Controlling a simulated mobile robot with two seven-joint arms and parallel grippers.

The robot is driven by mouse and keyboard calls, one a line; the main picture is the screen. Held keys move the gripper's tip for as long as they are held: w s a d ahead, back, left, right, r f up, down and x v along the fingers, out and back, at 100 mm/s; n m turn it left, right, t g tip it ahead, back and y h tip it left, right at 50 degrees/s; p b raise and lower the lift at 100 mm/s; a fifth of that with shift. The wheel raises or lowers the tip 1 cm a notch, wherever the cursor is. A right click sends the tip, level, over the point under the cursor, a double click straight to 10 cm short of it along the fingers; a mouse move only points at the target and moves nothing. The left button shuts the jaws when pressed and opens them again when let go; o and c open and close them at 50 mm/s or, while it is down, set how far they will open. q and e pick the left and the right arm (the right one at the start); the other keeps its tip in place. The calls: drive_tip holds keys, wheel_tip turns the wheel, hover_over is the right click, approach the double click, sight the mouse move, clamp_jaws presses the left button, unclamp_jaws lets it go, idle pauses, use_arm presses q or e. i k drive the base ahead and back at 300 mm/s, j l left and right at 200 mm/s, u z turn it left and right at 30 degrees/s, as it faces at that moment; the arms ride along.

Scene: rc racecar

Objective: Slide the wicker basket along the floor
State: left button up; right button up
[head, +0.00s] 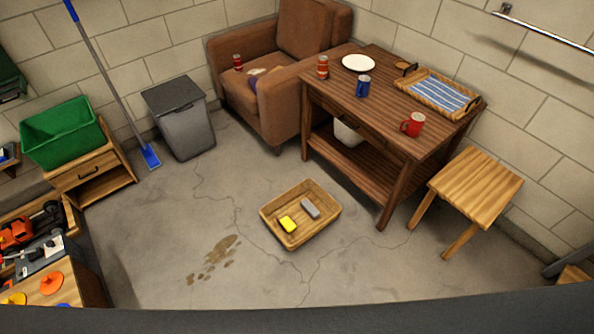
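The wicker basket (272,237) is a shallow, light brown rectangular tray-like basket on the concrete floor near the middle of the head view. It sits at an angle in front of the wooden table. Inside it lie a yellow block-like item (288,224) and a grey one (310,208). Neither of my grippers shows in the head view, so nothing of mine is seen touching the basket.
A brown table (385,115) and a wooden stool (474,181) stand right of the basket. An armchair (268,105) and grey bin (186,131) are behind. A brown stain (215,257) marks the floor at left. Floor around the basket is mostly clear.

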sight(301, 214)
drive_tip(key=i+j, duration=0.25)
drive_tip(key=j, duration=0.15)
drive_tip(key=i+j, duration=0.2)
drive_tip(key=j, duration=0.2)
drive_tip(key=i+j+z, duration=0.1)
drive_tip(key=i+j, duration=0.35)
drive_tip(key=j, duration=0.35)
drive_tip(key=i+j, duration=0.2)
drive_tip(key=j, duration=0.2)
drive_tip(key=i+j, duration=0.2)
drive_tip(key=j, duration=0.2)
drive_tip(key=i+z, duration=0.05)
